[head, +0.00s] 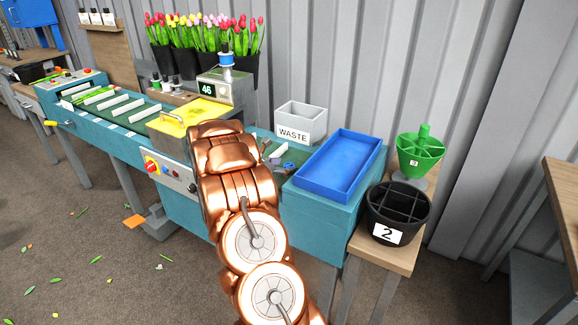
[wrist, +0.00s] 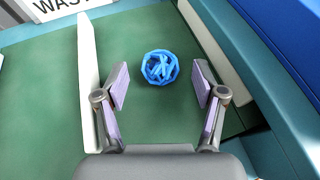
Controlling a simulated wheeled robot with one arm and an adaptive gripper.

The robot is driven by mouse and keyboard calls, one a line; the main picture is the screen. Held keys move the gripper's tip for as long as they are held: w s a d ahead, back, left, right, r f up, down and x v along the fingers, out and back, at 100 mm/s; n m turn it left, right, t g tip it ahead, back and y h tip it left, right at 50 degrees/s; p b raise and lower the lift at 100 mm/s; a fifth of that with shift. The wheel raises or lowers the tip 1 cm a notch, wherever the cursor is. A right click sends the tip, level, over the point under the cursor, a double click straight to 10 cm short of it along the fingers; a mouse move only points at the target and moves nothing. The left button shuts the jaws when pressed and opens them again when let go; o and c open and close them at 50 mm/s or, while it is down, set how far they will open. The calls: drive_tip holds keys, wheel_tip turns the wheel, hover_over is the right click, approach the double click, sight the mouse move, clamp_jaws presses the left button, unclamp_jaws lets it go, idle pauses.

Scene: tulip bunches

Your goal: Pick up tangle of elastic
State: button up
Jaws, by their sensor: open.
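The tangle of elastic (wrist: 160,67) is a small round clump of blue bands on the green belt in the wrist view. It also shows in the head view as a small blue spot (head: 289,165), left of the blue tray. My gripper (wrist: 164,86) is open and empty, with its two purple-padded fingers on either side of and just short of the tangle. In the head view my gripper (head: 270,160) is largely hidden by my copper arm.
A white divider (wrist: 88,80) stands left of my gripper. The grey WASTE bin (head: 301,122) is behind the tangle, and the blue tray (head: 357,138) is on the right. A black divided bucket (head: 410,202) and a green one (head: 420,150) stand farther right.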

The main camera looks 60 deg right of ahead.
sight(286, 165)
drive_tip(key=shift+s+d+f+p, duration=0.1)
drive_tip(key=shift+s+d+p, duration=0.05)
drive_tip(key=shift+d, duration=0.35)
drive_tip(key=shift+s+d+f+p, duration=0.1)
drive_tip(key=shift+d+p, duration=0.05)
drive_tip(key=shift+d, duration=0.3)
drive_tip(key=shift+s+d+f, duration=0.1)
drive_tip(key=shift+d+f, duration=0.2)
drive_tip(key=shift+d, duration=0.25)
drive_tip(key=shift+c, duration=0.4)
drive_tip(key=c, duration=1)
